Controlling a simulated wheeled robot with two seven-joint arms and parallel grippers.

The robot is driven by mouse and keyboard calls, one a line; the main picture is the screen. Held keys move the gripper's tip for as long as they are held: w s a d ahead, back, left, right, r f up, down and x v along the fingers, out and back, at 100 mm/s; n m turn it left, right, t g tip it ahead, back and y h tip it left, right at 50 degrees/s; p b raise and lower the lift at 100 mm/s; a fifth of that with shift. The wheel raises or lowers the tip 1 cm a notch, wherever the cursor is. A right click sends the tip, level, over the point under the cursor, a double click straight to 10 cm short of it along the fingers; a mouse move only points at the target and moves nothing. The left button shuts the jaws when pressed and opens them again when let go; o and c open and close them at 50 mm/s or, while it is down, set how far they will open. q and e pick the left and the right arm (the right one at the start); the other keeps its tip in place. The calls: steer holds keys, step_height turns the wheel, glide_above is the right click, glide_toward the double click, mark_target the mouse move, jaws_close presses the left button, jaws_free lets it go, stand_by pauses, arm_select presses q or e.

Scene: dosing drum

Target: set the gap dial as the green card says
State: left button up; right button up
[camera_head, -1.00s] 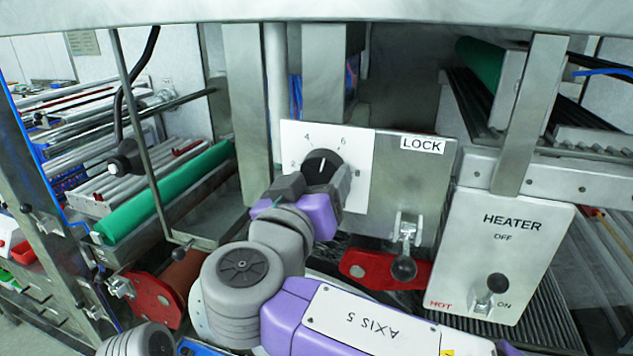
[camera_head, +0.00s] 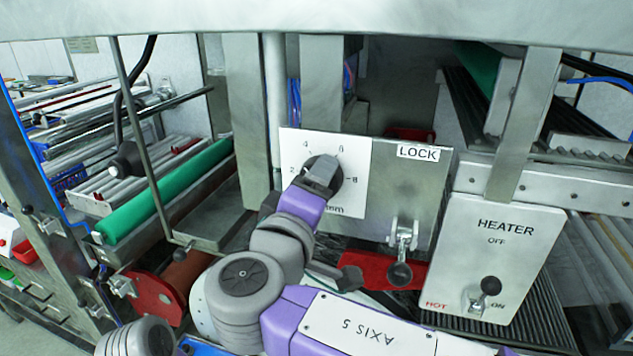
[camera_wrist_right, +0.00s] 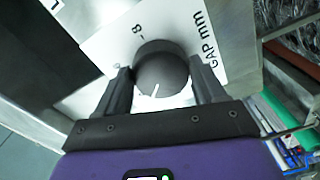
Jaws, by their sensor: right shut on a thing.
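The gap dial is a round black knob (camera_head: 334,164) on a white plate (camera_head: 352,190) marked 4, 6, 8 and "mm" in the head view. My right gripper (camera_head: 321,173) covers much of it there. In the right wrist view my right gripper (camera_wrist_right: 163,85) is shut on the knob (camera_wrist_right: 165,62), one finger on each side. A white pointer line shows on the knob's lower edge in that view, by the gripper's palm; the number it points to cannot be read. The plate also shows an 8 and "GAP mm" there. No green card and no left gripper are in view.
Right of the dial is a LOCK lever (camera_head: 401,262), its black ball hanging down. Further right the HEATER panel (camera_head: 500,255) has a lever (camera_head: 489,290) by ON. A steel beam (camera_head: 300,25) crosses above. A green roller (camera_head: 165,190) lies left.

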steer(key=shift+r+n+p, duration=0.2)
steer(key=shift+n+p, duration=2.15)
steer(key=shift+n, duration=2.55)
steer(key=o, duration=1)
steer(key=b+v, duration=0.1)
steer(key=v, duration=0.6)
steer(key=shift+s+a+b, duration=0.1)
steer(key=shift+s+b, duration=0.15)
steer(key=shift+b, duration=0.05)
